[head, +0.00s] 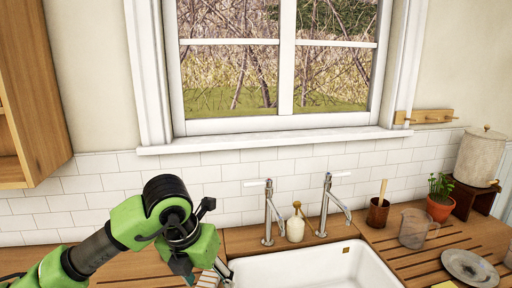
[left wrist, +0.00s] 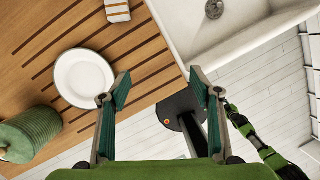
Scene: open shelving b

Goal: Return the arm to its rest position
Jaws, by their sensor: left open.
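My left arm comes in from the left in the head view, bent at a black and green joint, with the left gripper (head: 205,267) low over the counter, left of the sink. In the left wrist view the left gripper (left wrist: 156,88) is open, its two green-padded fingers wide apart with nothing between them. A white plate (left wrist: 84,78) lies on the wooden counter beyond the left finger, apart from it. A green and black arm part of mine shows at the right of that view. Its gripper end is too small to read.
The white sink (head: 310,268) lies right of the left gripper, with two taps behind it. A soap bottle (head: 296,222), brown cup (head: 378,212), glass jug (head: 413,229), potted plant (head: 440,205) and grey plate (head: 470,268) stand along the counter. A wooden cabinet (head: 38,110) hangs upper left.

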